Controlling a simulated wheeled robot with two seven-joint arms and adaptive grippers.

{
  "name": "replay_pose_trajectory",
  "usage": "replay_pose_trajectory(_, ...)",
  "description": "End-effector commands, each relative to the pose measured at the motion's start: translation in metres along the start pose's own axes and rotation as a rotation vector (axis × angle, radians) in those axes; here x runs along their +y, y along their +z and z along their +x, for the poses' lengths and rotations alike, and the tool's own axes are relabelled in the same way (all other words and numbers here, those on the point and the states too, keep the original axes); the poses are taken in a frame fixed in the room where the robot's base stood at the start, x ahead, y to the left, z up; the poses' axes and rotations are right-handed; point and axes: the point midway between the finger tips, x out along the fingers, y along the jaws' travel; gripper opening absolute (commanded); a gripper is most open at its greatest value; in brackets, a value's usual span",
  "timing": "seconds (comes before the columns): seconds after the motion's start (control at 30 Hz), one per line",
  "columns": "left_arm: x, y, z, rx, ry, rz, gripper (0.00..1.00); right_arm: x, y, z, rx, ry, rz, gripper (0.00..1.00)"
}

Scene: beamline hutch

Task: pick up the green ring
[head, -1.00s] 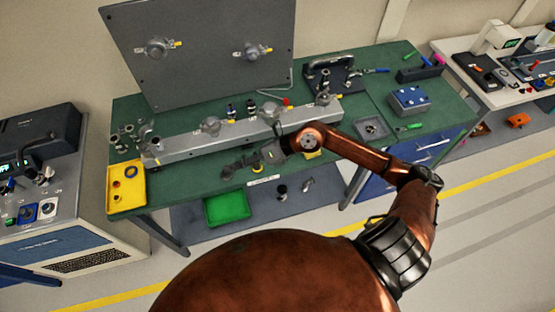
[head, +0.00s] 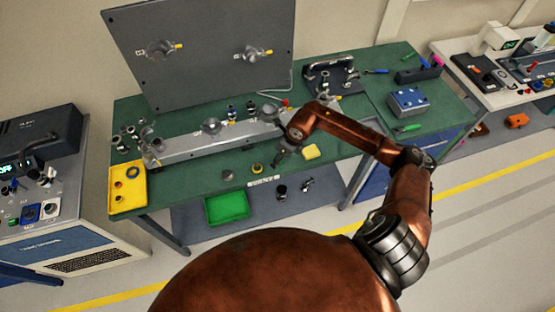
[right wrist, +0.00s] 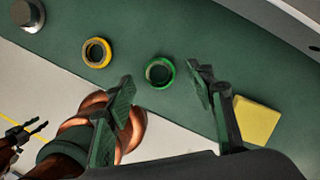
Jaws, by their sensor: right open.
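The green ring (right wrist: 160,72) lies flat on the green bench top in the right wrist view. My right gripper (right wrist: 162,86) is open and empty, with one finger on each side of the ring's position and the ring just past the fingertips. In the head view my right gripper (head: 279,158) hangs low over the bench's front edge, and I cannot make out the green ring there. A yellow ring (right wrist: 97,52) lies to the left of the green one; it also shows in the head view (head: 256,170). A small dark gripper, seemingly my left (right wrist: 32,131), shows at the lower left.
A yellow block (right wrist: 256,120) lies close beside my right finger. A metal post (right wrist: 28,14) stands at the upper left. Behind the gripper runs a long grey rail (head: 190,146) with fittings. A yellow tray (head: 127,202) sits at the bench's left end, a green bin (head: 227,207) below.

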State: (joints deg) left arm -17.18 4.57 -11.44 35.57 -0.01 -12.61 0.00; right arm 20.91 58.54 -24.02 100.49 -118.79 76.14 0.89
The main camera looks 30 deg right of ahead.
Motion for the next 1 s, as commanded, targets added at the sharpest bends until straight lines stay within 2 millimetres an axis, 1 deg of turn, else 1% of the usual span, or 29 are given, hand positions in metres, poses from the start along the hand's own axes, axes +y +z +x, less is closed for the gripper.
replay_pose_trajectory(0.03,-0.0005,-0.0002,-0.001,0.0,0.0,0.0,0.4,0.0012,-0.0002,0.005,0.0,0.002,0.001,0.5)
replay_pose_trajectory(0.1,-0.0008,-0.0001,-0.0012,0.0,-0.001,0.001,0.4,0.0008,-0.0003,0.0088,0.0,0.002,0.001,0.5)
replay_pose_trajectory(0.33,-0.0006,0.0,-0.0009,0.0,-0.001,0.001,0.4,0.0007,-0.0004,0.0101,0.0,0.001,0.0,0.5)
replay_pose_trajectory(0.8,-0.0005,0.0002,-0.0009,-0.001,0.0,0.001,0.4,0.0007,-0.0003,0.0096,-0.001,0.001,0.0,0.17)
replay_pose_trajectory(1.0,-0.0005,0.0003,-0.0009,-0.001,0.0,0.001,0.4,0.0007,-0.0002,0.0095,-0.001,0.001,0.0,0.16)
